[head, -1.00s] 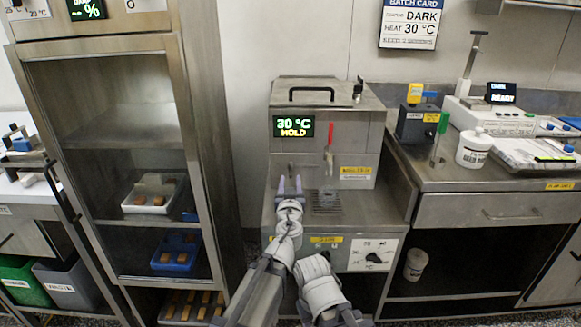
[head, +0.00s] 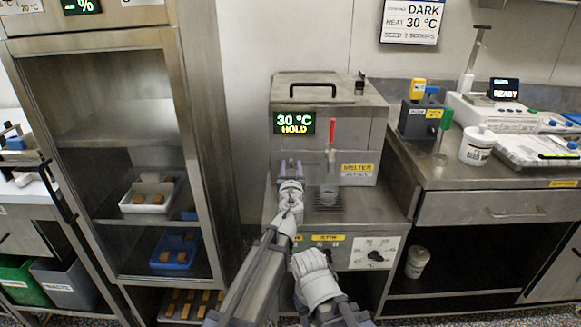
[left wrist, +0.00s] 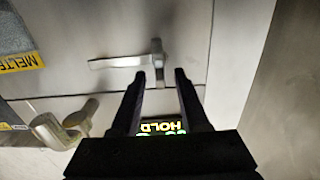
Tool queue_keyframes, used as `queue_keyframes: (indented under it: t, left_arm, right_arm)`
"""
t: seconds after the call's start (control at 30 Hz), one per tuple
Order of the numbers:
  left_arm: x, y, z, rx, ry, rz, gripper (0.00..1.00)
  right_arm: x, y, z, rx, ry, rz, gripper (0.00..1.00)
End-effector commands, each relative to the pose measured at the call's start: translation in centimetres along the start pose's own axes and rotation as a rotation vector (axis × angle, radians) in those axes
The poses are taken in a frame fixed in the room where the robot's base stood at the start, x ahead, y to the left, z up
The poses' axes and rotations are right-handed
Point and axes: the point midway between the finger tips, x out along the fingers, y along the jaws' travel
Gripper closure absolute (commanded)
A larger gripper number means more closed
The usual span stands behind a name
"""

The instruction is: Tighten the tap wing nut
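The steel melter (head: 352,125) stands in the middle of the head view, with a red-handled tap (head: 330,150) on its front. In the left wrist view, which is upside down, a metal wing nut (left wrist: 120,62) sits on the melter face, its long wing lying roughly level. My left gripper (head: 291,164) is at the melter front, left of the tap. Its two fingers (left wrist: 160,76) are apart and empty, with the wing nut just beyond the tips; I cannot tell if they touch it. The tap body (left wrist: 65,125) is left of the fingers.
A green display (head: 294,123) reads 30 °C HOLD above my left gripper. A drip grate (head: 328,207) lies below the tap. A shelf rack (head: 195,150) stands close on the left. A steel counter (head: 470,182) with instruments and a white jar (head: 477,146) is on the right.

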Motion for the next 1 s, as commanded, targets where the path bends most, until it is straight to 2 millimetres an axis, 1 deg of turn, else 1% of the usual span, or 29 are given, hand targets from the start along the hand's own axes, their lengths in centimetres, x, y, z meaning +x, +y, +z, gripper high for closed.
queue_keyframes:
  t: [0.03, 0.3, 0.4, 0.83, 1.0]
  left_arm:
    - [-0.01, -0.01, 0.00, 0.000, 0.000, 0.000, 0.61]
    - [-0.01, -0.01, 0.00, 0.000, 0.000, 0.000, 0.91]
    - [-0.01, -0.02, 0.00, 0.000, 0.000, 0.000, 1.00]
    - [-0.01, -0.01, 0.00, 0.001, 0.000, -0.001, 1.00]
    - [-0.02, 0.04, 0.01, 0.030, 0.000, -0.001, 1.00]
  right_arm:
    - [0.00, 0.00, 0.00, 0.000, 0.000, 0.000, 0.53]
    - [0.00, 0.00, 0.00, 0.000, 0.000, 0.000, 0.53]
    - [0.00, 0.00, 0.00, 0.000, 0.000, 0.000, 0.53]
    - [0.00, 0.00, 0.00, 0.000, 0.000, 0.000, 0.53]
    - [0.01, 0.00, 0.00, 0.000, 0.000, 0.000, 0.53]
